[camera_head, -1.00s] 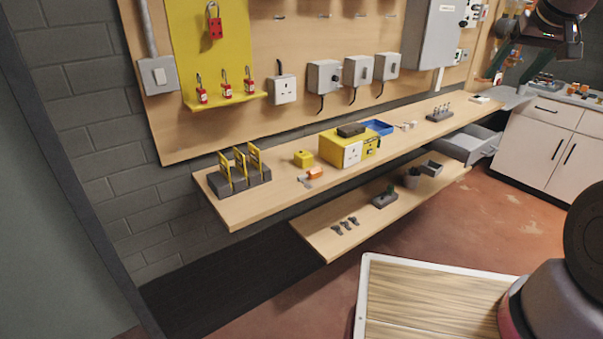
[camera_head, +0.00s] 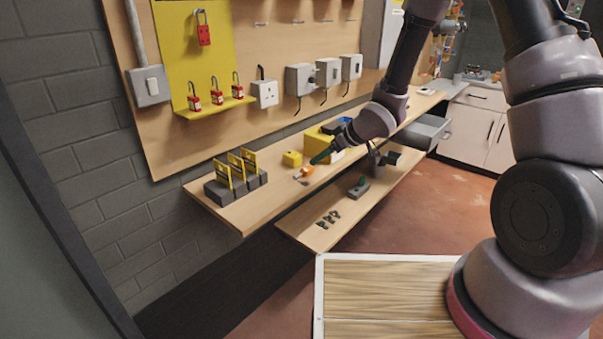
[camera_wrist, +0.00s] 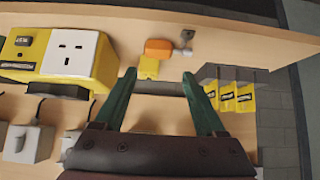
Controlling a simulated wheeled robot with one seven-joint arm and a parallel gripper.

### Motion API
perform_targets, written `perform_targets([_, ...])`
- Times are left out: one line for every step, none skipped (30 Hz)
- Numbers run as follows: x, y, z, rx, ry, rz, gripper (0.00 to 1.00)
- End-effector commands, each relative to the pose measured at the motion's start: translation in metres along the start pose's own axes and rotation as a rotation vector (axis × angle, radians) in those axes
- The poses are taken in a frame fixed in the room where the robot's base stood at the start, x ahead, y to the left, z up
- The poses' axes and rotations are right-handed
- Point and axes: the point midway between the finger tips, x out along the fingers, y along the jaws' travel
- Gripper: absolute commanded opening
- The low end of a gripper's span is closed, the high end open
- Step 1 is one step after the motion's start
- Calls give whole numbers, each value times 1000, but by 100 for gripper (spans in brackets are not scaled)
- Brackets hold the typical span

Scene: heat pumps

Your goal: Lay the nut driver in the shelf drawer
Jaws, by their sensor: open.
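I cannot pick out the nut driver for certain. A small orange piece (camera_head: 307,171) with a grey metal part beside it lies on the upper shelf (camera_head: 262,205). In the wrist view the orange piece (camera_wrist: 158,46) lies beyond my fingertips. A dark stand (camera_head: 356,191) with a green-topped item is on the lower shelf, too small to identify. The grey drawer (camera_head: 432,130) is pulled open under the right end of the upper shelf. My gripper (camera_head: 322,156) hovers by the orange piece. In the wrist view its green fingers (camera_wrist: 159,74) are spread apart with nothing held.
A yellow block (camera_head: 292,159) and a yellow socket box (camera_wrist: 75,55) are close by my gripper. A dark rack with yellow tags (camera_head: 234,182) stands at the shelf's left end. Several small dark pieces (camera_head: 328,218) lie on the lower shelf (camera_head: 310,238).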

Motion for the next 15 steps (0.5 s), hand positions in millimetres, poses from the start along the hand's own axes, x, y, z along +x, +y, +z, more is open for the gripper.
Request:
perform_targets([10, -1, 0, -1, -2, -2, 72])
perform_targets([15, -1, 1, -1, -2, -1, 72])
perform_targets([22, 0, 1, -1, -2, -1, 72])
perform_targets([26, 0, 0, -1, -2, -1, 72])
perform_targets([30, 0, 0, 0, -2, 0, 72])
perform_targets([34, 0, 0, 1, -2, 0, 72])
perform_targets([37, 0, 0, 1, -2, 1, 72])
perform_targets([39, 1, 0, 0, -2, 2, 72])
perform_targets([41, 1, 0, 0, -2, 2, 72])
perform_targets([43, 1, 0, 0, -2, 2, 72])
perform_targets([45, 1, 0, 0, -2, 2, 72])
perform_targets([49, 1, 0, 0, -2, 2, 72])
perform_targets([53, 2, -1, -1, -2, 2, 72])
perform_targets([57, 2, -1, -1, -2, 1, 72])
perform_targets([64, 2, -2, -1, -2, 1, 72])
